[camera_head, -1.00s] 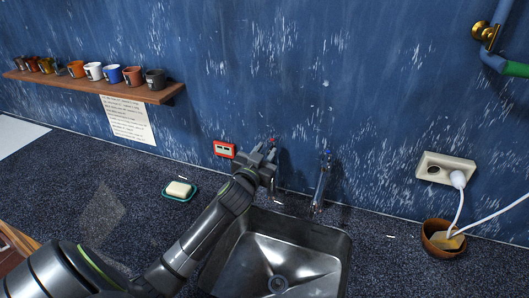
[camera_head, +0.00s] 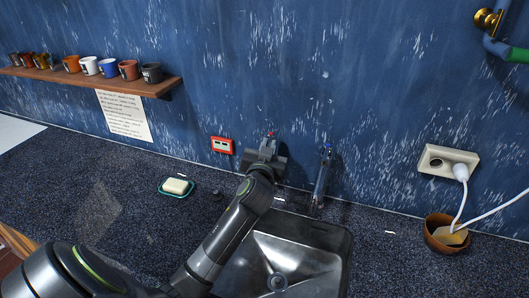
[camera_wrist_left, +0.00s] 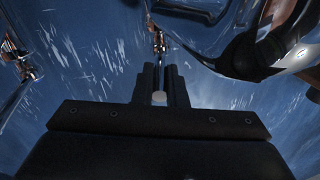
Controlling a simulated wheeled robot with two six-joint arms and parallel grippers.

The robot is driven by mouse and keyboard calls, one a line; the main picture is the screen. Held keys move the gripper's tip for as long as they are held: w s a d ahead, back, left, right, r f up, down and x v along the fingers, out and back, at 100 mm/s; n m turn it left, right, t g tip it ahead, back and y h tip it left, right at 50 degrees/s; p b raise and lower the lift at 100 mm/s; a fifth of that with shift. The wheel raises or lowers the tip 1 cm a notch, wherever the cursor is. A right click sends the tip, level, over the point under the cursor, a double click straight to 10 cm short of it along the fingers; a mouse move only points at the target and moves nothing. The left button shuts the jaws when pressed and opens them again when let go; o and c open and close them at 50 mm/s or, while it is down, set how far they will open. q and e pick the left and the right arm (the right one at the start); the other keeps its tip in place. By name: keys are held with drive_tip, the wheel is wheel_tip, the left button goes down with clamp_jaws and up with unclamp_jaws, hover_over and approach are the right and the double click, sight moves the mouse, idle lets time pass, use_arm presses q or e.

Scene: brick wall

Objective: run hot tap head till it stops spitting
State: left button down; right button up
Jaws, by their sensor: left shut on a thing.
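My left gripper (camera_head: 268,146) is at the hot tap, whose red-marked head (camera_head: 270,134) just shows above it. The rest of that tap is hidden behind the gripper and my wrist. In the left wrist view the two dark fingers (camera_wrist_left: 160,84) are close together, shut on a small pale piece (camera_wrist_left: 159,97) that I take for the tap head. A chrome part shows beyond the fingertips. A second tap (camera_head: 322,178) with a blue top stands to the right. The steel sink (camera_head: 343,238) lies below; no running water can be made out. My right gripper is out of view.
A soap bar on a teal dish (camera_head: 176,188) lies left of my arm. A red-framed device (camera_head: 222,145) is on the wall close to the gripper. A socket (camera_head: 437,160) with a white plug and a wooden bowl (camera_head: 440,236) are at right. A mug shelf (camera_head: 130,84) hangs upper left.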

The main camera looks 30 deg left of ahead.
use_arm(q)
drive_tip(key=n+y+b, duration=0.1)
drive_tip(key=d+n+g+y+b, duration=0.1)
drive_tip(key=w+g+y+b, duration=0.1)
drive_tip(key=b, duration=0.1)
drive_tip(key=shift+d+f+n+y, duration=0.25)
drive_tip(key=shift+d+n+y, duration=0.05)
drive_tip(key=shift+n, duration=0.1)
drive_tip(key=shift+w+d+r+n+g+y+b, duration=0.1)
drive_tip(key=shift+w+d+n+g+y+b, duration=0.05)
drive_tip(key=shift+n+g+y+b, duration=0.35)
drive_tip(key=shift+w+d+r+n+g+y+b, duration=0.15)
drive_tip(key=shift+n+g+y+b, duration=0.2)
drive_tip(key=shift+y+b, duration=0.2)
drive_tip(key=c, duration=1.5)
unclamp_jaws()
drive_tip(key=shift+o, duration=0.2)
wheel_tip(320, 180, up, 10)
drive_tip(key=b, duration=0.1)
